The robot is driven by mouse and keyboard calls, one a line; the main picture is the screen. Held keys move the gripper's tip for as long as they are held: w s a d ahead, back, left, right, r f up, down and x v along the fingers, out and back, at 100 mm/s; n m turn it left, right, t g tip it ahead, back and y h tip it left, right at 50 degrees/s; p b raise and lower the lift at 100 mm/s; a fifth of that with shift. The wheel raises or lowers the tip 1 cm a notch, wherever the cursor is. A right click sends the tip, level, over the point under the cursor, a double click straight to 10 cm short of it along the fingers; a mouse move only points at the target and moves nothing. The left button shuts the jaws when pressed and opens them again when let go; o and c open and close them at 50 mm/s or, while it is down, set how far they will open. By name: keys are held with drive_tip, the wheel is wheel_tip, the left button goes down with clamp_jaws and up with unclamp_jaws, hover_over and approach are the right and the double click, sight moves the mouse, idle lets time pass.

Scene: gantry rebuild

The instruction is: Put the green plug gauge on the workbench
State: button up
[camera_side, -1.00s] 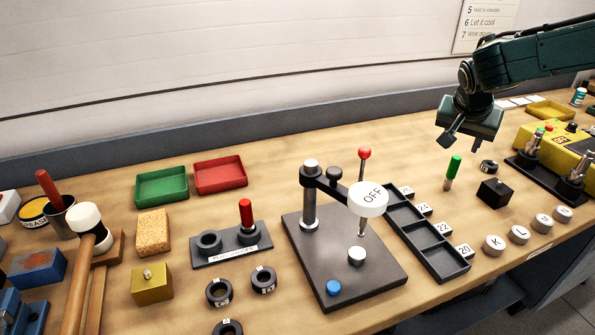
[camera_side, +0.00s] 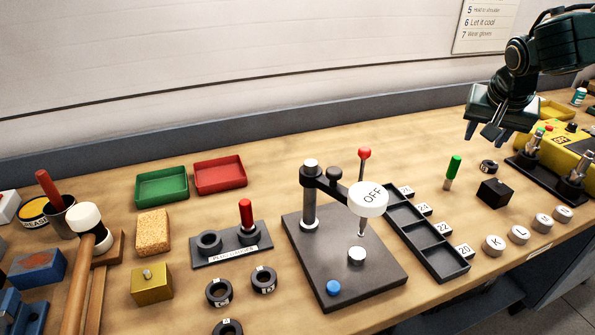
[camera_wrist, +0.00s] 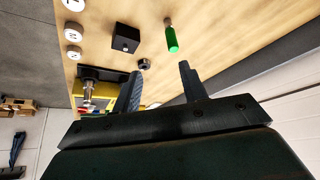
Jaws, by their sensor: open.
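The green plug gauge (camera_side: 453,168) stands upright on the wooden workbench (camera_side: 300,152), its green handle up and its metal end down, left of the black block. In the wrist view the green plug gauge (camera_wrist: 172,38) shows beyond the fingertips, apart from them. My gripper (camera_side: 487,132) is open and empty above the bench, up and to the right of the gauge in the side view. Its two fingers show spread apart in the wrist view (camera_wrist: 160,72).
A black block (camera_side: 494,193) and a dark ring (camera_side: 488,167) stand close right of the gauge. The yellow box (camera_side: 562,145) with metal posts is farther right. A dark compartment tray (camera_side: 428,238) lies left. Bare bench lies behind the gauge.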

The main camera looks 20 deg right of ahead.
drive_tip(key=s+a+r+n+y, duration=0.1)
drive_tip(key=s+n, duration=0.3)
drive_tip(key=s, duration=0.8)
drive_tip(key=s+a+r+n+t+y, duration=0.1)
drive_tip(key=s+n, duration=0.4)
drive_tip(key=s, duration=0.8)
drive_tip(key=shift+s+a+r+t+y, duration=0.3)
drive_tip(key=shift+a+r+y, duration=0.25)
drive_tip(key=shift+a+y, duration=0.55)
